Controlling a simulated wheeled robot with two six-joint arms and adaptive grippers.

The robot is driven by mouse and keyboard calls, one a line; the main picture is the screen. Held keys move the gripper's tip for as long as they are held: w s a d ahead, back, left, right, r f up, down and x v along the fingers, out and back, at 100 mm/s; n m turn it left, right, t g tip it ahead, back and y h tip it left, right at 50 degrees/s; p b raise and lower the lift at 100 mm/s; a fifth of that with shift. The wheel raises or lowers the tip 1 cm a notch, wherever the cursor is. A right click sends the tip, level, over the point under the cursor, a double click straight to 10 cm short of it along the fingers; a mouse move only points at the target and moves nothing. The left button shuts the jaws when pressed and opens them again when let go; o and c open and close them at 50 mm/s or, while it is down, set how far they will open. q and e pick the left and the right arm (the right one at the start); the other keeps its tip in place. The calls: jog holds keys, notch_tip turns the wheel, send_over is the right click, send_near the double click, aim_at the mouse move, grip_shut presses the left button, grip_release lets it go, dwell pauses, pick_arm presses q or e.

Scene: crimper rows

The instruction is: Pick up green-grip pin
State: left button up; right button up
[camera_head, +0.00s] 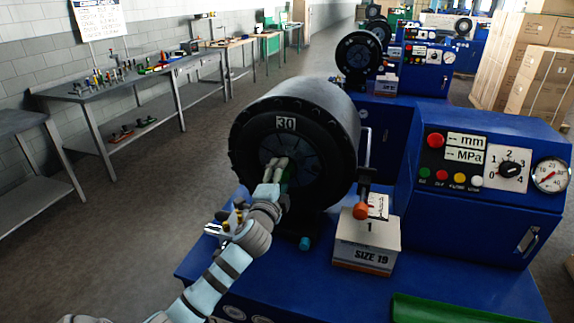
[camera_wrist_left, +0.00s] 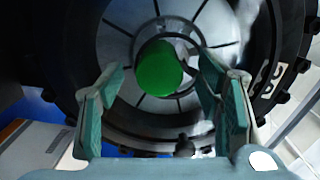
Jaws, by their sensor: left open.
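The green-grip pin (camera_wrist_left: 160,68) shows in the left wrist view as a round green end at the centre of the crimper's die face. In the head view only a sliver of green shows beside my fingers. My left gripper (camera_wrist_left: 165,105) is open, its two fingers on either side of the green end, with a visible gap to each. In the head view my left gripper (camera_head: 275,168) reaches to the middle of the black crimper head (camera_head: 250,125), which carries a "30" label. My right gripper is not in view.
A "SIZE 19" box (camera_head: 367,245) stands on the blue bench below an orange-ended lever (camera_head: 361,210). A teal cylinder (camera_head: 305,243) lies by the crimper base. A control panel (camera_head: 480,165) and green tray (camera_head: 440,308) are at right. Tool tables (camera_head: 120,85) stand far left.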

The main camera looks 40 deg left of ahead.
pick_arm(q)
grip_shut()
dwell(0.3)
jog(key=shift+r, duration=0.1)
